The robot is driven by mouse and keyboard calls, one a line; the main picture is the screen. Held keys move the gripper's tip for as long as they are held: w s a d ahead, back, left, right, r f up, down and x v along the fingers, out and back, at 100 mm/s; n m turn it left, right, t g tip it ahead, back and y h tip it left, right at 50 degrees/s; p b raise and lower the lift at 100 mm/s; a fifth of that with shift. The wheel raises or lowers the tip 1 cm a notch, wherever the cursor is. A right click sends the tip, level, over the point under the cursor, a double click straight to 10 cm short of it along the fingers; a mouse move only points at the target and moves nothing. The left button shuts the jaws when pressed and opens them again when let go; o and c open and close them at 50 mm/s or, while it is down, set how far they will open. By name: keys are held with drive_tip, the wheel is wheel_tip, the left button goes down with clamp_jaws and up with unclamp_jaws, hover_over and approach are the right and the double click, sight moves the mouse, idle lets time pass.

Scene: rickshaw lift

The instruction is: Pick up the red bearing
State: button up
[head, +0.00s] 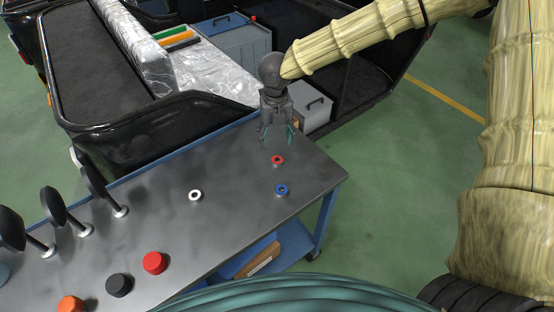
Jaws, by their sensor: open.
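The red bearing (277,160) is a small red ring lying flat on the dark grey tabletop (220,225), near the right end. My gripper (277,138) is open, with its fingers pointing down, and shows just behind and above the red bearing in the head view. The red bearing shows as a whole ring below the fingertips, and nothing is seen between the fingers. How high the fingertips are above the table is hard to tell.
A blue bearing (281,190) lies close in front of the red one, and a white bearing (195,195) lies to the left. Red (155,263), black (118,285) and orange (72,305) caps and several mirrors stand further left. A black rickshaw (190,110) stands behind the table.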

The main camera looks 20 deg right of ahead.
hover_over(277, 157)
drive_tip(key=s, duration=0.1)
drive_tip(key=f, duration=0.4)
drive_tip(key=shift+a+f, duration=0.1)
drive_tip(key=shift+a, duration=0.3)
drive_tip(key=shift+d+f+p, duration=0.15)
drive_tip(key=shift+f+p, duration=0.5)
drive_tip(key=shift+f, duration=0.15)
drive_tip(key=shift+d+f+p, duration=0.15)
drive_tip(key=shift+f+p, duration=0.3)
drive_tip(key=shift+f, duration=1.5)
drive_tip(key=c, duration=1.1)
